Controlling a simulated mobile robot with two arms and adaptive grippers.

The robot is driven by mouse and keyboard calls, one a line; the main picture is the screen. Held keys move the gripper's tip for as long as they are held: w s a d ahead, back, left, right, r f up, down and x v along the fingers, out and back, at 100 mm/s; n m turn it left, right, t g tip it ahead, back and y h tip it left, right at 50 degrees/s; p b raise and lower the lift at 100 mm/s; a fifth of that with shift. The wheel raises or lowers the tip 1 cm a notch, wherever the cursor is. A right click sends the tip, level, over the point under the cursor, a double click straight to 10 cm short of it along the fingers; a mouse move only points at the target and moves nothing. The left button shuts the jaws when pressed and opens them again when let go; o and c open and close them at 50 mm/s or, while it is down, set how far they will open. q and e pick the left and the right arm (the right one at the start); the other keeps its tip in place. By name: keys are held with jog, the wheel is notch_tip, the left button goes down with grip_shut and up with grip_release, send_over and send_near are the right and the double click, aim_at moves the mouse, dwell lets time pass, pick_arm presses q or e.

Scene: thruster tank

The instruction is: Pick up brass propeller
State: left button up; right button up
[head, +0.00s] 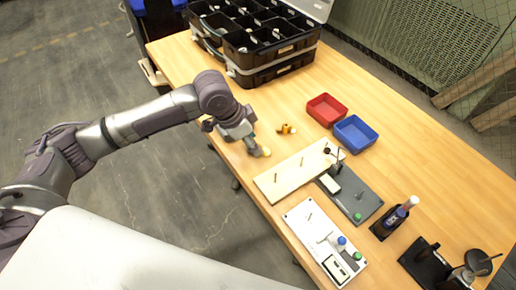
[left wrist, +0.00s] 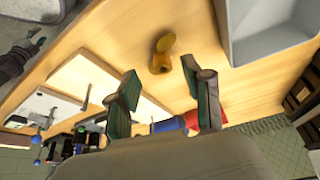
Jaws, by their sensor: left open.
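My left gripper (head: 256,146) is open and empty, low over the left part of the wooden table. In the left wrist view its two fingers stand wide apart (left wrist: 166,92). A small brass-coloured piece (left wrist: 162,55) with a rounded end lies on the table beyond the gap between the fingers, not touched by them. In the head view a small orange-yellow piece with dark parts (head: 286,129) lies just right of the gripper. A pale yellow bit (head: 264,151) shows right at the fingertips. I cannot tell for certain which is the brass propeller.
A red tray (head: 327,110) and a blue tray (head: 354,134) stand to the right. A cream board (head: 290,176) with pegs lies in front. A black toolbox (head: 262,52) stands at the back. A grey bin (left wrist: 268,35) shows in the left wrist view.

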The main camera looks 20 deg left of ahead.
pick_arm(q)
jog(key=x, duration=0.2)
jog(key=shift+w+f, duration=0.2)
jog(key=shift+f, duration=0.2)
jog(key=shift+w+d+f, duration=0.1)
jog(key=shift+f, duration=0.15)
grip_shut()
pick_arm(e)
jog(key=shift+s+d+f, duration=0.15)
jog(key=shift+s+d, duration=0.05)
jog(key=shift+s, duration=0.6)
